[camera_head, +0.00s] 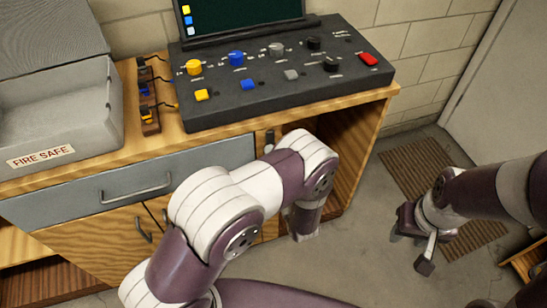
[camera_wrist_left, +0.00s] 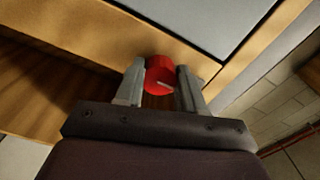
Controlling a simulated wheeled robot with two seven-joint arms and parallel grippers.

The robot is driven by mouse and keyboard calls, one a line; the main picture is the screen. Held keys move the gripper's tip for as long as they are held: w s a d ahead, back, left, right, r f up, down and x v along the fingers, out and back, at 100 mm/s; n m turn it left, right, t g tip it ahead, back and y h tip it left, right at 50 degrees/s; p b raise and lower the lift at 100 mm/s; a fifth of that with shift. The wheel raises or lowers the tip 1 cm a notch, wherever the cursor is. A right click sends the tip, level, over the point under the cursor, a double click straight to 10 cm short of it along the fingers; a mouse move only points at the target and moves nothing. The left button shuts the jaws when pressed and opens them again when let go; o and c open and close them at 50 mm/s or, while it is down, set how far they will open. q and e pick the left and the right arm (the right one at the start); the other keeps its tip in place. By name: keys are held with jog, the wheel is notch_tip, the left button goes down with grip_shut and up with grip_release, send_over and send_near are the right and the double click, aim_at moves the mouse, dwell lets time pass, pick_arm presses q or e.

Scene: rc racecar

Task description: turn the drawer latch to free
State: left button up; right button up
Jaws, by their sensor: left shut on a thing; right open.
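The drawer latch is a round red knob (camera_wrist_left: 159,72) with a pale line across its face, on the wooden cabinet front in the left wrist view. My left gripper (camera_wrist_left: 160,86) has a finger on each side of the knob and is shut on it. In the head view my left arm hides the knob and most of the left gripper. The grey drawer (camera_head: 80,195) has a metal handle and looks closed. It also shows in the left wrist view (camera_wrist_left: 215,25). My right gripper (camera_head: 412,248) is open and empty above the floor at the right.
The wooden bench (camera_head: 185,150) carries a dark control console (camera_head: 290,95) with coloured knobs, a grey "FIRE SAFE" box (camera_head: 90,115) and a small wooden rack (camera_head: 148,105) with plugs. A brown slatted mat (camera_head: 415,170) lies on the floor. Open floor lies between bench and right arm.

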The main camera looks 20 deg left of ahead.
pick_arm(q)
jog(key=o, duration=1)
jog(key=shift+o, duration=0.2)
jog(key=shift+d, duration=0.1)
jog(key=v, duration=1.2)
jog(key=shift+s+d, duration=0.15)
jog(key=shift+s, duration=0.1)
